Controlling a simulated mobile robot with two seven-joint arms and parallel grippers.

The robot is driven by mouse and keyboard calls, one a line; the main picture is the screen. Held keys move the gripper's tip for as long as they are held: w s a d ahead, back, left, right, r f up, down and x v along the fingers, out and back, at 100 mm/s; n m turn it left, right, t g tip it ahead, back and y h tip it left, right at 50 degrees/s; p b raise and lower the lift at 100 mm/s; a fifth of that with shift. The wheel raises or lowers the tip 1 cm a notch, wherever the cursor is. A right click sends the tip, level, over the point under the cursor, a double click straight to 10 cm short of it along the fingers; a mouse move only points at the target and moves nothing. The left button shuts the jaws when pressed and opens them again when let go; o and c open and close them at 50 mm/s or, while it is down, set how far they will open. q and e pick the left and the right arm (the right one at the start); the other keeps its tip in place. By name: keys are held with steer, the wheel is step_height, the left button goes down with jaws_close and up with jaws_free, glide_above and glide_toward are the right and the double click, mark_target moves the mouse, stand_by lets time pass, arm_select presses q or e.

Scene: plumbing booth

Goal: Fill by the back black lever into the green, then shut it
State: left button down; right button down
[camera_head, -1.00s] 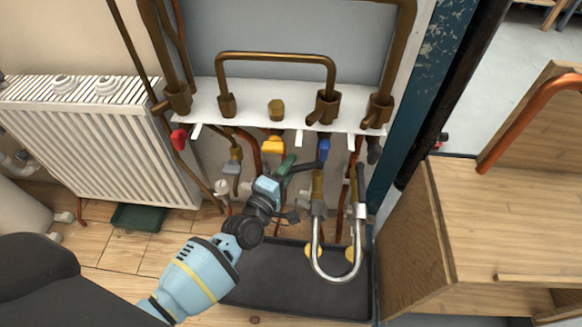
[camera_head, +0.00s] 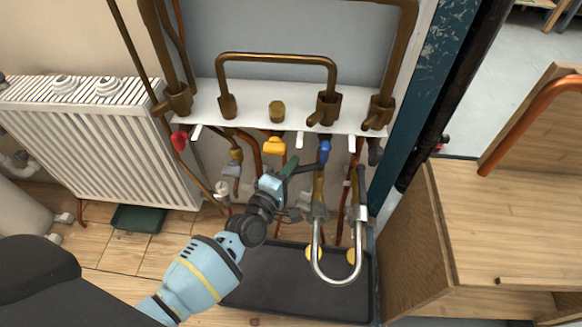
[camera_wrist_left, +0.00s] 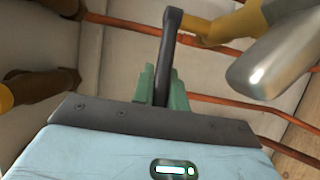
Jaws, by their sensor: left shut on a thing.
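My left gripper (camera_head: 288,168) is among the pipes below the white shelf in the head view. In the left wrist view its green fingers (camera_wrist_left: 162,88) are shut on a dark, slim lever (camera_wrist_left: 169,48), which sticks out beyond them. In the head view this black lever (camera_head: 306,167) runs right from the fingers, just below a blue handle; its valve body is partly hidden. A small white round part, perhaps a gauge (camera_head: 221,187), is at left; its face is too small to read and no green zone shows. My right gripper is out of view.
A red handle (camera_head: 179,137), yellow handle (camera_head: 274,146), blue handle (camera_head: 324,150) and dark handle (camera_head: 375,152) hang under the white shelf (camera_head: 250,126). A radiator (camera_head: 95,140) stands left, a wooden cabinet (camera_head: 410,240) right.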

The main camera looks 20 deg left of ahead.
arm_select(q)
steer(key=shift+s+d+r+n+y+p, duration=0.2)
steer(key=shift+s+n+y+p, duration=0.1)
steer(key=shift+n+y+p, duration=0.5)
steer(key=shift+f+y, duration=0.15)
steer(key=shift+y, duration=0.15)
steer(key=shift+s, duration=0.1)
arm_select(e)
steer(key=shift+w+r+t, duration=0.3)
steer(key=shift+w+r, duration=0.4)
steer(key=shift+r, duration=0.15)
arm_select(q)
steer(key=c, duration=1.4)
jaws_free()
steer(key=shift+s, duration=0.1)
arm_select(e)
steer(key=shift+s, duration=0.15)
